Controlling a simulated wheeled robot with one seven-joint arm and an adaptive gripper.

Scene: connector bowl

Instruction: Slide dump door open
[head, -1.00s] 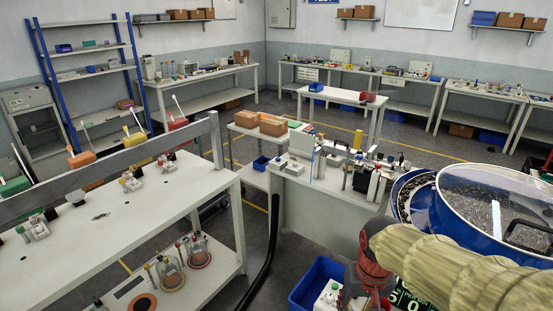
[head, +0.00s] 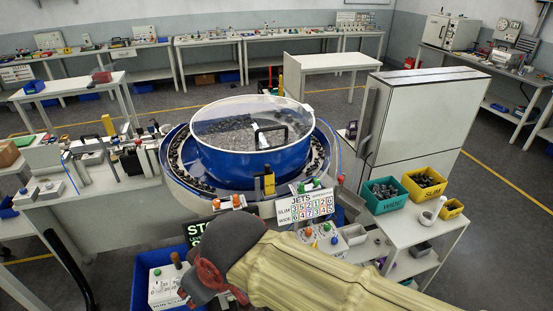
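The blue round connector bowl (head: 240,165) stands near the middle of the head view, with a clear lid and a black handle (head: 270,136) on top. Many small dark parts lie inside it and along its outer track. A small upright piece with a yellow front (head: 269,183) sits at the bowl's near rim; I cannot tell whether it is the dump door. My arm, in a yellowish sleeve, reaches in from the bottom. My gripper (head: 212,283) is at its dark grey and red end, below and in front of the bowl, apart from it. Its fingers cannot be made out.
A JETS number board (head: 304,206) and a control box with coloured buttons (head: 325,240) stand before the bowl. A blue bin (head: 150,265) is at lower left. Green (head: 384,194) and yellow bins (head: 424,182) sit on a side table at right, beside a tall grey cabinet (head: 425,115).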

